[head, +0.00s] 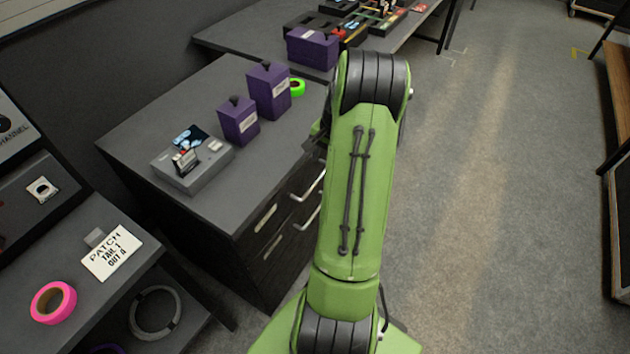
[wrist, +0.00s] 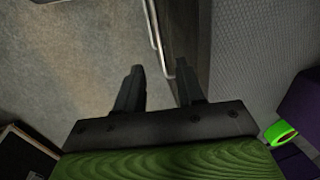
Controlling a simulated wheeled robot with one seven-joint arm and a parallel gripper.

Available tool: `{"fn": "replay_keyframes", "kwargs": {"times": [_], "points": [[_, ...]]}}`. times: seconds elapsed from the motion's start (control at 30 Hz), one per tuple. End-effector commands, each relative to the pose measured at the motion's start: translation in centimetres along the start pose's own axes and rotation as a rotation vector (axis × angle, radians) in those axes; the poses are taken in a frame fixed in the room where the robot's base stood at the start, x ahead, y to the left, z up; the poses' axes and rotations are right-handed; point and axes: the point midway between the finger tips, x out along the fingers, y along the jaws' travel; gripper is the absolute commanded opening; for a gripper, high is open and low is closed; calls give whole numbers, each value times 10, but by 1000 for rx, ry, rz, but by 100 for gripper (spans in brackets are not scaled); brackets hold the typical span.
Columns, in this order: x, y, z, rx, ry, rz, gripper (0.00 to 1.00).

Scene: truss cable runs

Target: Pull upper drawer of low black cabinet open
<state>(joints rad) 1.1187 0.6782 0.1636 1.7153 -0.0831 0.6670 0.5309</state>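The low black cabinet (head: 205,215) has a grey top, and its drawer front faces right in the head view. The upper drawer's metal handle (head: 312,186) shows left of my arm, above the lower handle (head: 308,218). Both drawers look shut, though my arm hides part of the front. In the wrist view, my gripper (wrist: 159,76) is open and empty beside the cabinet's front. A metal handle bar (wrist: 157,38) runs ahead of the gap between the fingers. Another metal piece lies close to the right fingertip; I cannot tell whether they touch.
On the cabinet top stand two purple boxes (head: 268,92), a grey device (head: 192,163) and green tape (head: 297,87). A table (head: 235,40) stands behind. A shelf with pink tape (head: 53,303) is at the left. The floor (head: 480,190) to the right is clear.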

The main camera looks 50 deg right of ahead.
Motion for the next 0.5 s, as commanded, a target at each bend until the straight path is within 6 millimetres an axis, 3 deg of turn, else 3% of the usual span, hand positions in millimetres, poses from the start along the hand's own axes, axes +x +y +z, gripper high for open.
{"fn": "replay_keyframes", "kwargs": {"times": [0.03, 0.2, 0.33, 0.5], "points": [[18, 1, 1, 0, -3, 1, 38], [59, 1, 1, -1, -2, 1, 38], [80, 0, 0, -2, 0, 0, 38], [91, 0, 0, -2, 1, 0, 38]]}}
